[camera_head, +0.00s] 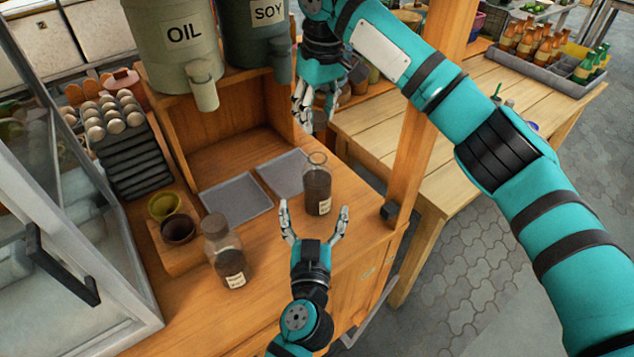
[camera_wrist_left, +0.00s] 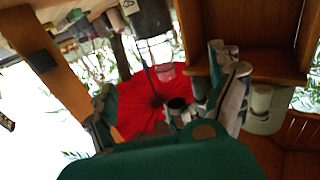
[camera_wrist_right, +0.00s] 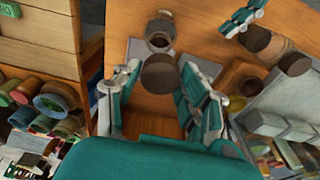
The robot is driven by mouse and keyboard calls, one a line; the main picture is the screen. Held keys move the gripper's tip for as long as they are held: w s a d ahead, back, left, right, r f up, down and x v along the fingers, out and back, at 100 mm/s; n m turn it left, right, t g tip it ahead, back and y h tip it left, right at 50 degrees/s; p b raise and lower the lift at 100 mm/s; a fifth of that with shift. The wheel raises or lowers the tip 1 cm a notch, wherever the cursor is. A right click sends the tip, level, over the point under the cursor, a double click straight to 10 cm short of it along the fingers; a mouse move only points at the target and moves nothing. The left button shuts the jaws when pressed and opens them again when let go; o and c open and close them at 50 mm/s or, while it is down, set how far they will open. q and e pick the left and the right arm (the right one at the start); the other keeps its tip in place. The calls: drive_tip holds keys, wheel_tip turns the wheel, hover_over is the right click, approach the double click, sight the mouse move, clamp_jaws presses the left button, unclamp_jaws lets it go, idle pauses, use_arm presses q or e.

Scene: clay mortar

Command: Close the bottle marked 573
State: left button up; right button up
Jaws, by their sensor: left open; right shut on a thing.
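A glass bottle with dark contents (camera_head: 317,187) stands upright on the wooden counter, its top uncovered; it also shows in the right wrist view (camera_wrist_right: 160,36). A second bottle (camera_head: 228,255) stands to its left with a brown stopper on top. The labels are too small to read. My right gripper (camera_head: 303,112) is above and behind the open bottle. In the right wrist view it is shut on a round brown stopper (camera_wrist_right: 160,73), held apart from the bottle. My left gripper (camera_head: 315,215) is open and empty, its fingers pointing toward the open bottle in the head view.
Two grey trays (camera_head: 236,197) lie behind the bottles. Small bowls (camera_head: 178,228) and a rack of eggs (camera_head: 112,118) are at the left. OIL (camera_head: 184,45) and SOY (camera_head: 257,40) dispensers stand above. A wooden post (camera_head: 412,165) rises right of the counter.

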sight(317, 183)
drive_tip(key=shift+s, duration=0.15)
drive_tip(key=shift+d, duration=0.1)
use_arm(q)
drive_tip(key=w, duration=1.1)
drive_tip(key=shift+w+d+f, duration=0.1)
drive_tip(key=shift+d+f, duration=0.05)
drive_tip(key=shift+d, duration=0.2)
use_arm(e)
drive_tip(key=shift+w+f, duration=0.2)
drive_tip(key=shift+w, duration=0.3)
use_arm(q)
drive_tip(key=shift+w, duration=0.7)
drive_tip(key=c, duration=1.8)
use_arm(e)
drive_tip(key=shift+s+f, duration=0.1)
drive_tip(key=shift+f, duration=2.3)
